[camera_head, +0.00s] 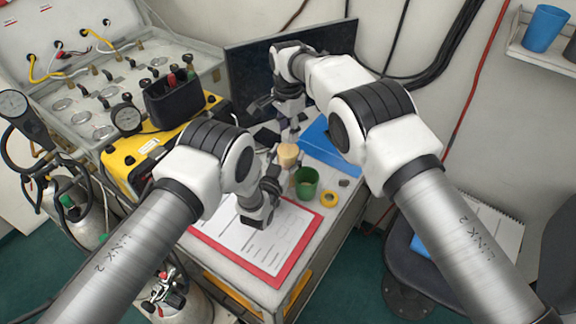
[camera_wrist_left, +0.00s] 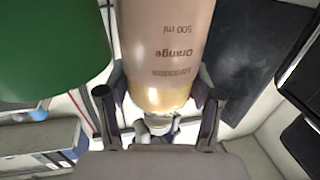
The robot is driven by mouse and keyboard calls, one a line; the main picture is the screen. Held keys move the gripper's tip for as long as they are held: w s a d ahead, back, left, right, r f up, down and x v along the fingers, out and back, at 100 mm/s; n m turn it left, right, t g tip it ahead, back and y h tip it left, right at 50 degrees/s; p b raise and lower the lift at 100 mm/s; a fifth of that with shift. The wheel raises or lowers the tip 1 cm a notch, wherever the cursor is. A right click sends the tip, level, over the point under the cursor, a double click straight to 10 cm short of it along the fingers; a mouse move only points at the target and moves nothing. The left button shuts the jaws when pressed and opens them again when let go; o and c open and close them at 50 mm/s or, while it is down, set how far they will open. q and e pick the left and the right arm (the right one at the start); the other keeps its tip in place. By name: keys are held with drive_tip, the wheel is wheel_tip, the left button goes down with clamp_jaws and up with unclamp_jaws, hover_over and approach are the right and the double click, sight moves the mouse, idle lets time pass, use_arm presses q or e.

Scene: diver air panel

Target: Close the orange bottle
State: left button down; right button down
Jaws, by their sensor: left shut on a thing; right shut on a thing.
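The orange bottle (camera_head: 288,153), a pale peach bottle marked "Orange 500 ml", stands out between my arms above the desk. In the left wrist view the bottle (camera_wrist_left: 165,50) shows upside down, with its shoulder toward the bottom of the picture. My left gripper (camera_head: 283,163) is shut on the bottle, one finger on each side. My right gripper (camera_head: 287,132) points down directly above the bottle, shut at its top. What it holds is mostly hidden, apparently the cap; whether that is seated on the neck I cannot tell.
A green cup (camera_head: 306,182) stands close beside the bottle, with a yellow ring (camera_head: 329,198) to its right. A red-edged clipboard (camera_head: 262,268) lies in front. A blue folder (camera_head: 330,150), a dark monitor (camera_head: 245,75) and a yellow case (camera_head: 120,163) stand around.

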drive_tip(key=m, duration=0.9)
drive_tip(key=c, duration=0.7)
unclamp_jaws()
wheel_tip(320, 180, up, 12)
use_arm(q)
drive_tip(key=shift+c, duration=0.6)
unclamp_jaws()
